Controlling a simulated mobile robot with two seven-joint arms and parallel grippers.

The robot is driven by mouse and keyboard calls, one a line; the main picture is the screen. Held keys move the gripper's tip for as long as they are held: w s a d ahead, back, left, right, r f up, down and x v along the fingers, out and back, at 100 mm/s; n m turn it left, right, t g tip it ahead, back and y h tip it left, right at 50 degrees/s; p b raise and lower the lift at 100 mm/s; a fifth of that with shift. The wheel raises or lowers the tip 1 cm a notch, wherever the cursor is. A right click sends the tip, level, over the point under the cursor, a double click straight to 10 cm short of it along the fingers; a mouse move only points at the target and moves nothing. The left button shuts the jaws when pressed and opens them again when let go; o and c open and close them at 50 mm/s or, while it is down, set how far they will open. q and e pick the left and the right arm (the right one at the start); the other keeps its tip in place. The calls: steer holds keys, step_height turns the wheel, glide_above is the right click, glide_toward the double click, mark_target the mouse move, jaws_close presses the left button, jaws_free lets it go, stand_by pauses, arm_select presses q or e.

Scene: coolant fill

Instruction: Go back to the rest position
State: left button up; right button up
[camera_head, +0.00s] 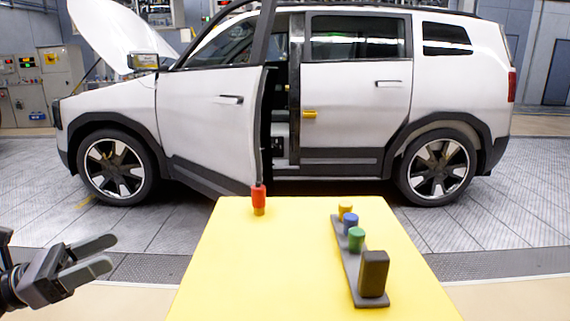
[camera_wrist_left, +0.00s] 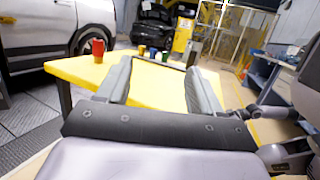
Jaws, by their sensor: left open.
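My left gripper (camera_head: 108,253) is at the lower left of the head view, left of the yellow table and apart from it. Its two fingers are spread, with nothing between them. In the left wrist view the open fingers (camera_wrist_left: 157,68) frame part of the table. A small dark part at the right of the left wrist view seems to be my right arm's end; its jaws cannot be made out. The head view does not show my right gripper.
The yellow table (camera_head: 225,270) holds a red cap-like piece (camera_head: 259,197) and a grey rack (camera_head: 350,262) with yellow, blue and green pieces and a dark block (camera_head: 374,273). A white car (camera_head: 210,115) with an open front door and raised hood stands behind. Floor left of the table is clear.

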arm_select(q)
steer(key=w+a+r+n+t+y, duration=0.1)
steer(key=w+a+n+t+y, duration=0.3)
steer(key=a+n+t+y, duration=0.55)
steer(key=w+a+n+t+y, duration=0.3)
steer(key=a+n+y, duration=0.3)
steer(key=n, duration=0.9)
steer(key=a+f+n+g+y, duration=0.35)
steer(key=a+n+y, duration=0.2)
steer(key=n, duration=0.45)
steer(key=a+f+n+g+y, duration=0.2)
steer(key=a+f+n+y, duration=0.2)
steer(key=a+n, duration=0.4)
steer(key=s+d+f+n+g+h, duration=0.1)
steer(key=s+d+f+g+h, duration=0.2)
steer(key=d+f, duration=1.05)
steer(key=s+d+f+n+g+h, duration=0.1)
steer(key=s+d+f+h, duration=0.1)
steer(key=s+d+f, duration=0.6)
steer(key=s+d+f+h, duration=0.2)
steer(key=s+d+f, duration=0.25)
steer(key=d, duration=0.45)
steer(key=s+d+n+h, duration=0.1)
steer(key=s+d+n, duration=0.1)
steer(key=s+d, duration=0.75)
step_height(320, 180, up, 16)
steer(key=s+g+p, duration=0.1)
steer(key=p, duration=1.7)
steer(key=shift+s+a+f, duration=0.25)
steer(key=shift+s, duration=0.15)
